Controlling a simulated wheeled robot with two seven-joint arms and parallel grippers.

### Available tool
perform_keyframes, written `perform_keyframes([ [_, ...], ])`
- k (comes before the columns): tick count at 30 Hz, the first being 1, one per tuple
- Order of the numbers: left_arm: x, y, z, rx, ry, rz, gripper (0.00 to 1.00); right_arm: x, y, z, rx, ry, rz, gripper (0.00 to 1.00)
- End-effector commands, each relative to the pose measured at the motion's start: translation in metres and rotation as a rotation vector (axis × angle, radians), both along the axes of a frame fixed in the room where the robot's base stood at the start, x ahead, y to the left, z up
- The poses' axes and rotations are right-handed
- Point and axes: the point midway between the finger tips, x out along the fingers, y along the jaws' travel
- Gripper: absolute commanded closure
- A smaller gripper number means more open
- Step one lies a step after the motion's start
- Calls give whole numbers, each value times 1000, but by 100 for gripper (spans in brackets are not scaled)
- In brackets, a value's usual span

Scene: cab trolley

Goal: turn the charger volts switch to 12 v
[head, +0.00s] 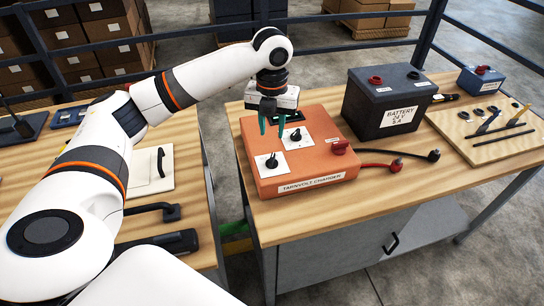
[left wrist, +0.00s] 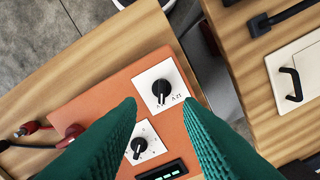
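The orange charger (head: 315,176) lies flat on the right-hand wooden bench; it also shows in the left wrist view (left wrist: 96,98). The volts switch (head: 271,162) is a black knob on a white plate at its front left. In the left wrist view the switch (left wrist: 161,88) shows upside-down "12 V" lettering at its lower right; its exact setting is too small to tell. A second black knob (head: 296,136) sits farther back. My left gripper (head: 272,133) is open and empty above the charger, its green fingers apart, apparently behind the volts switch and not touching it. My right gripper is out of view.
A red terminal (head: 340,148) on the charger's right has leads running across the bench. A dark battery (head: 385,103) stands behind right, beside a tool board (head: 484,132). A left bench (head: 185,137) holds a handled white panel (head: 151,172); a gap separates the benches.

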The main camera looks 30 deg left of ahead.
Motion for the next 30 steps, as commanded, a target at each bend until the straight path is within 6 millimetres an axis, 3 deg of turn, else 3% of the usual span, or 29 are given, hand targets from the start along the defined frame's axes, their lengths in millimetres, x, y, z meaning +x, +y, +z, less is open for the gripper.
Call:
perform_keyframes([
  [5, 0, 6, -1, -2, 8, -25, 67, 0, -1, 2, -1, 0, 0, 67],
  [21, 0, 5, -96, -2, 5, -24, 67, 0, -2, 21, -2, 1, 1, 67],
  [30, 0, 5, -113, -2, 2, -24, 67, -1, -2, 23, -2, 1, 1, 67],
])
